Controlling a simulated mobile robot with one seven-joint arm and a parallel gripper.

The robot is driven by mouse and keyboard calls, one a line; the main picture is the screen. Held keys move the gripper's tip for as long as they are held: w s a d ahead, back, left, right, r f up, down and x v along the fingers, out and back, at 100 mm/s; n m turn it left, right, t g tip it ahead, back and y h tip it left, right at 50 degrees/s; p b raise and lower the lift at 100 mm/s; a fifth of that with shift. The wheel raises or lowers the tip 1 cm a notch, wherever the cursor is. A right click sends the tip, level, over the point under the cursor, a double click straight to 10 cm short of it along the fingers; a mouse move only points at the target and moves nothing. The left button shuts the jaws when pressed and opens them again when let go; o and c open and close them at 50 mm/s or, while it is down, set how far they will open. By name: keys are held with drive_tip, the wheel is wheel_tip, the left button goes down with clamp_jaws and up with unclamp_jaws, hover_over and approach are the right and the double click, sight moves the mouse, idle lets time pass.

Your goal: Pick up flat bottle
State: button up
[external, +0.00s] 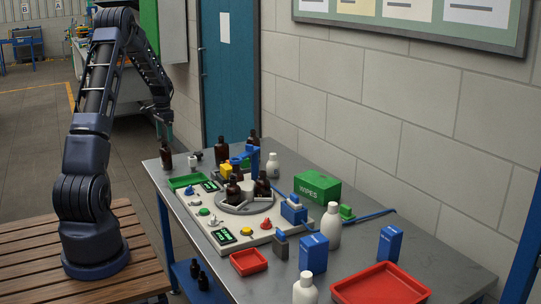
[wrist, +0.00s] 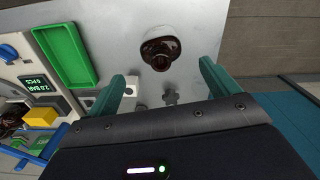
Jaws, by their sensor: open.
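A dark brown bottle (external: 166,159) stands upright near the far left corner of the grey table. In the wrist view the bottle (wrist: 160,52) is seen from above, with a round neck over an oval, flattened-looking body. My gripper (external: 163,130) is above this bottle in the external view, pointing down. In the wrist view my gripper (wrist: 163,73) has its two green fingers apart, with the bottle's neck appearing just past the gap between the tips. Nothing is held. Whether the fingertips reach the bottle's height is hard to tell.
Other brown bottles (external: 222,151) stand farther right, two on a round plate (external: 245,205) on the white machine. A green tray (wrist: 66,52) and small fittings (wrist: 170,98) lie close to the bottle. A green wipes box (external: 317,187) and red tray (external: 380,285) are farther off.

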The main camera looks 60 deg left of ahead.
sight(165, 148)
drive_tip(key=f, duration=0.7)
drive_tip(key=shift+s+f, duration=0.15)
drive_tip(key=shift+s, duration=0.15)
drive_tip(key=c, duration=1.2)
drive_tip(key=shift+o, duration=0.2)
